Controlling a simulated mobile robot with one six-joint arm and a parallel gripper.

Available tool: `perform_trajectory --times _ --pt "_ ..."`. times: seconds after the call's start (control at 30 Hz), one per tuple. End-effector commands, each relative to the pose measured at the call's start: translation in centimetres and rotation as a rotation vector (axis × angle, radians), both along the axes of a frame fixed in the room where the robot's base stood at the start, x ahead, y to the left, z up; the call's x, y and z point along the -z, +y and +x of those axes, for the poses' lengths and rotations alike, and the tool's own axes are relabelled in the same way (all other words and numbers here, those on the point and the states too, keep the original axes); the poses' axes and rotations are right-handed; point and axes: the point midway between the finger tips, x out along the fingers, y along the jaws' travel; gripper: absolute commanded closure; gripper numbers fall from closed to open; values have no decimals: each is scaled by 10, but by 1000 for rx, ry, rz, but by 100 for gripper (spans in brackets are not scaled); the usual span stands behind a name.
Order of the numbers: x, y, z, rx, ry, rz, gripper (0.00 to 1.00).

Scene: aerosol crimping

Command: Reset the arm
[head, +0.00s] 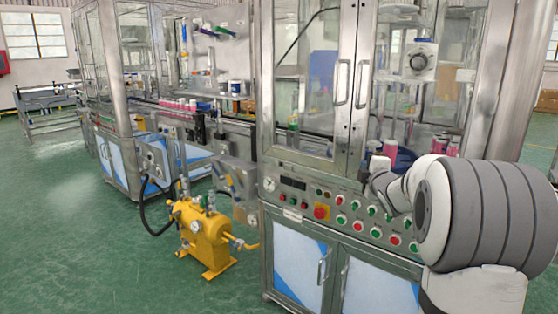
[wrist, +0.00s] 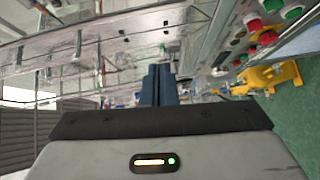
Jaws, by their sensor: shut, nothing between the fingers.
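My gripper shows in the wrist view, its two dark blue fingers (wrist: 159,85) close together and shut with nothing between them. The wrist view is turned on its side, with the machine's control panel and green floor at the right. In the head view my arm is at the right, in front of the machine's control panel (head: 291,199).
The crimping machine's glass doors (head: 310,85) stand behind the panel. Its panel carries a red emergency button (head: 321,212) and several green and red buttons. A yellow pump (head: 205,235) stands on the floor to the left. Green floor (head: 70,240) is open at the left.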

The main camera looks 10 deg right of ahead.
Motion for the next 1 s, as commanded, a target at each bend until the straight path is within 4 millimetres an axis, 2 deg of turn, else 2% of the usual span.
perform_trajectory --times 0.03,0.1,0.17,0.27,0.37,0.5,0.6,0.7,0.83,1.0 --pt "-11 9 -12 27 38 62 100" --pt "-14 22 -34 89 119 185 100" --pt "-12 35 -60 155 201 312 100" --pt "-2 59 -112 279 346 529 100" --pt "11 86 -172 417 493 731 100" --pt "32 125 -266 628 700 975 100" --pt "44 147 -324 766 822 1094 100" --pt "52 163 -368 875 912 1167 100" --pt "58 173 -400 957 977 1211 100" --pt "61 176 -408 983 995 1222 100"
